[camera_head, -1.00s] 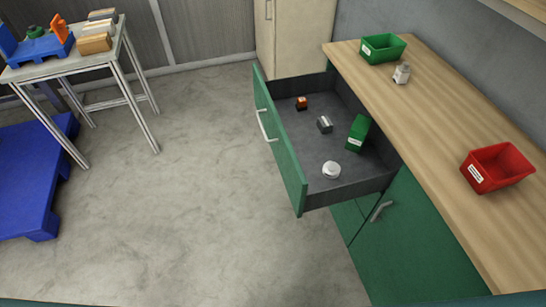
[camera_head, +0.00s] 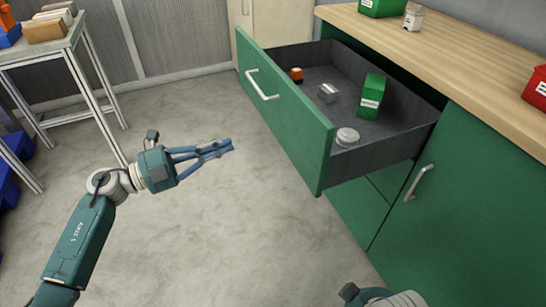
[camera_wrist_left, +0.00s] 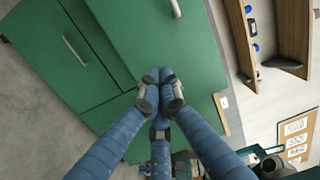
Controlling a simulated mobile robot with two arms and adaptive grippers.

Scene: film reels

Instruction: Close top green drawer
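The top green drawer (camera_head: 290,115) is pulled far out of the green cabinet (camera_head: 460,210), with a pale bar handle (camera_head: 262,86) on its front. Inside lie a small orange item (camera_head: 296,75), a grey block (camera_head: 328,93), a green box (camera_head: 371,95) and a white round item (camera_head: 347,137). My left gripper (camera_head: 230,146) is left of the drawer front, apart from it, its fingers together and empty; the fingertips also meet in the left wrist view (camera_wrist_left: 159,76). My right gripper (camera_head: 368,297) only partly shows at the bottom edge, its fingers hidden.
A wooden countertop (camera_head: 450,50) tops the cabinet, carrying a green bin (camera_head: 382,6), a small jar (camera_head: 413,18) and a red bin (camera_head: 537,88). A cabinet door handle (camera_head: 418,182) sticks out below. A metal table (camera_head: 45,45) stands left. The floor between is clear.

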